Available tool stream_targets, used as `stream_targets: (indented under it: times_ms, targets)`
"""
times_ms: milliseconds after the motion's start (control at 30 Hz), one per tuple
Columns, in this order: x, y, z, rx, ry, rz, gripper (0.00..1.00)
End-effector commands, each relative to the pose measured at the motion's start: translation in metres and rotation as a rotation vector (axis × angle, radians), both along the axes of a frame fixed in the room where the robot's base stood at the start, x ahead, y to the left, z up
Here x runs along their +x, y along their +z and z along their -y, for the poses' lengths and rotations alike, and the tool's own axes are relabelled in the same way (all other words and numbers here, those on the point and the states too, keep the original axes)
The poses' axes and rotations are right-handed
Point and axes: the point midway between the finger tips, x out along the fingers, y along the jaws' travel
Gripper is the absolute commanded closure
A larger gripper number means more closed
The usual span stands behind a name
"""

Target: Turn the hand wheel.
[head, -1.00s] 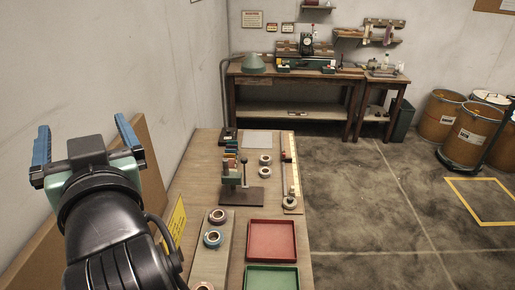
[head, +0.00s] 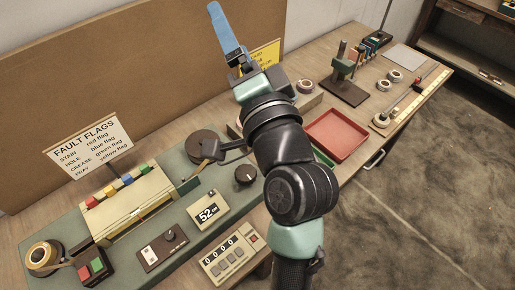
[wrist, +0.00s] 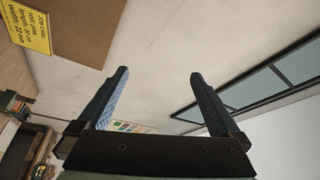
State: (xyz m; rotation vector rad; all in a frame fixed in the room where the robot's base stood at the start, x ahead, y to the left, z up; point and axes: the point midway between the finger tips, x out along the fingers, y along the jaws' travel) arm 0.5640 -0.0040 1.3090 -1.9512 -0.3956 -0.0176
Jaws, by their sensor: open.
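The tape winding machine stands on a green base (head: 135,232) at the left of the head view. A dark round wheel (head: 207,143) at its right end looks like the hand wheel. A brown piece and a dark arm-like part sit by its lower edge; I cannot tell whether they belong to it. My gripper (head: 229,40) is raised above the bench in front of the brown board, above and right of the wheel and apart from it. Its fingers are spread and empty in the wrist view (wrist: 158,90), which does not show the wheel.
A fault flags sign (head: 88,145) stands behind. A red tray (head: 337,135) lies right of my arm.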

Motion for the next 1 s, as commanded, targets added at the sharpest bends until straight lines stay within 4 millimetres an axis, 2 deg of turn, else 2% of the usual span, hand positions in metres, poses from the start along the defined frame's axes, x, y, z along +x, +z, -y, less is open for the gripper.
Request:
stream_targets:
  times_ms: [33, 133, 200, 300, 400, 533, 667, 867, 1000]
  targets:
    - [0.001, -0.066, 0.005, 0.163, 0.051, -0.117, 0.00]
    - [-0.009, -0.160, 0.011, 0.531, 0.141, -0.319, 0.00]
    - [-0.024, -0.221, 0.017, 0.808, 0.180, -0.447, 0.00]
    - [-0.049, -0.293, 0.025, 1.188, 0.211, -0.583, 0.00]
    - [-0.073, -0.343, 0.033, 1.505, 0.222, -0.662, 0.00]
    - [-0.096, -0.379, 0.041, 1.770, 0.227, -0.701, 0.00]
    - [-0.101, -0.388, 0.044, 1.871, 0.231, -0.709, 0.00]
    - [-0.078, -0.386, 0.035, 1.875, 0.236, -0.711, 0.00]
    - [-0.050, -0.385, 0.026, 1.873, 0.237, -0.709, 0.00]
